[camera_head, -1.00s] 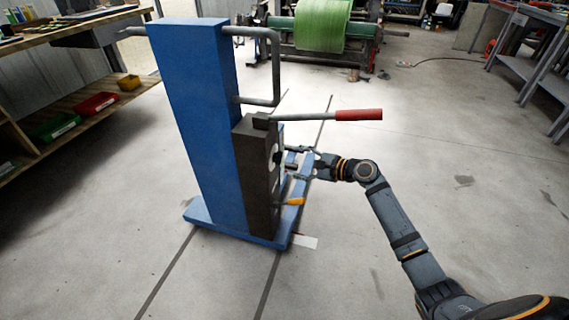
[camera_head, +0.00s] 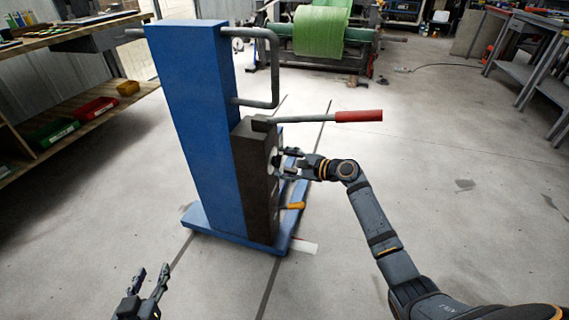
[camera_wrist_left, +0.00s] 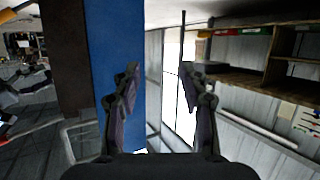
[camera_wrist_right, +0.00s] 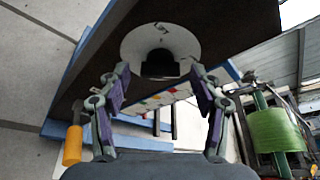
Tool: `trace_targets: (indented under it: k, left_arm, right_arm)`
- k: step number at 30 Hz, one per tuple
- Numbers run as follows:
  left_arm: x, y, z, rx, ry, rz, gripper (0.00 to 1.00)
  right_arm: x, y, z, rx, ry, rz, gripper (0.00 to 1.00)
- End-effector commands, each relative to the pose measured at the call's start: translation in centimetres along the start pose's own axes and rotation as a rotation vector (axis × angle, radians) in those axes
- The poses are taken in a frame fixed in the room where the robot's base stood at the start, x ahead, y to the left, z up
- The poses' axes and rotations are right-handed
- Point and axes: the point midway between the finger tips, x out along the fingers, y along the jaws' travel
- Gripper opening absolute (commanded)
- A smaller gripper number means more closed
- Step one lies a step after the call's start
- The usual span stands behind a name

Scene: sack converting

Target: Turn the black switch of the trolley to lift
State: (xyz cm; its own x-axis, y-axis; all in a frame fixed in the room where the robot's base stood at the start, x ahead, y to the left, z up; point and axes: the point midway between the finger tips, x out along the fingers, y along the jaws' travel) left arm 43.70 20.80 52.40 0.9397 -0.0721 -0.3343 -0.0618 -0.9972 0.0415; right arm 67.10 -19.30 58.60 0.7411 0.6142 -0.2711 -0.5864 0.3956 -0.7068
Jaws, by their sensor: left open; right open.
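The blue trolley (camera_head: 200,120) stands upright in the middle of the head view, with a dark box (camera_head: 256,185) on its right side. In the right wrist view the black switch (camera_wrist_right: 160,64) sits on a round pale dial (camera_wrist_right: 133,42) on the dark face. My right gripper (camera_head: 283,162) is at that face, open. In its wrist view (camera_wrist_right: 160,95) the switch lies ahead, between and beyond the fingertips, apart from them. My left gripper (camera_head: 154,275) is open and empty at the lower left, away from the trolley; its wrist view shows the blue column.
A red-handled lever (camera_head: 358,116) juts right above my right gripper. An orange-handled lever (camera_head: 293,206) is below it. A grey push handle (camera_head: 276,70) is at the upper right of the column. Shelves with bins (camera_head: 90,108) stand left. Floor on the right is clear.

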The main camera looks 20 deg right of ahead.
Motion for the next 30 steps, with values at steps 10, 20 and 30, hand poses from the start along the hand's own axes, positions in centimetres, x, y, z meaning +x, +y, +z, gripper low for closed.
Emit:
trace_targets:
  k: [10, 20, 30]
  left_arm:
    - [0.0, 0.0, 0.0, 0.0, -0.001, 0.0, 0.43]
    - [0.0, 0.0, 0.0, 0.001, 0.002, 0.0, 0.43]
    - [0.2, -0.1, -5.2, 0.016, 0.2, -0.005, 0.43]
  right_arm:
    - [0.0, 0.0, 0.0, 0.0, 0.0, 0.0, 0.3]
    - [0.0, 0.0, 0.0, -0.006, 0.0, -0.003, 0.1]
    - [0.0, 0.2, -0.1, -0.095, 0.0, -0.04, 0.1]
